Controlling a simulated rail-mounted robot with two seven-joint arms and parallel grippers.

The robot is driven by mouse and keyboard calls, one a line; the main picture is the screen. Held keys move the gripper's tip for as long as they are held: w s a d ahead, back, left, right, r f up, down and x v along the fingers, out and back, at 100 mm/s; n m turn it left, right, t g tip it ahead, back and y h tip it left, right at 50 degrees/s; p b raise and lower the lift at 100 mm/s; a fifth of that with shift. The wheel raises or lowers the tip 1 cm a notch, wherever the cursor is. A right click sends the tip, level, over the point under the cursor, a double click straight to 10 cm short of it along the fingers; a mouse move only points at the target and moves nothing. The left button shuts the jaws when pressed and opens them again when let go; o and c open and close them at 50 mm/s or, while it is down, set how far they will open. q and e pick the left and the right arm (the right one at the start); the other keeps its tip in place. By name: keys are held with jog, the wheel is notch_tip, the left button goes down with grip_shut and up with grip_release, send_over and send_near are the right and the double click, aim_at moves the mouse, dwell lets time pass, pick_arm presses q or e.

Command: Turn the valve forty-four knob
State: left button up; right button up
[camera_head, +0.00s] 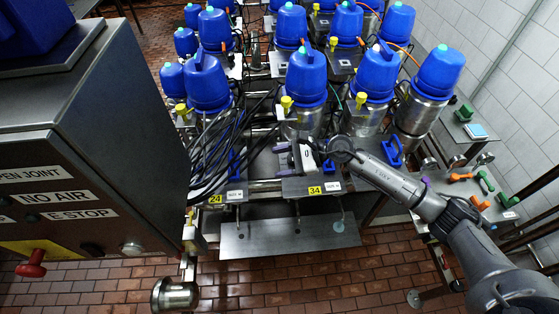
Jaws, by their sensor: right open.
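My right arm reaches in from the lower right. Its gripper (283,160) is open, with its purple-tipped fingers apart and pointing left, above the plate of the valve with the yellow 34 label (315,190). Nothing shows between the fingers. No label reading 44 can be read. A blue handle (392,152) stands to the right of the 34 valve, just behind my forearm, which hides the area in front of it. I cannot tell whether it belongs to valve forty-four. Another blue handle (327,165) shows beside my wrist. My left gripper is not in view.
Several blue-topped valves (306,75) stand close together behind. Black cables (215,145) hang near the yellow 24 label (215,199). A steel control cabinet (120,130) fills the left. A side table (440,190) with orange and green handles stands at right. The brick floor in front is mostly clear.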

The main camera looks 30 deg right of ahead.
jog(key=shift+a+r+m+y, duration=0.2)
jog(key=shift+a+m+y, duration=0.1)
jog(key=shift+a+m, duration=0.15)
dwell(0.5)
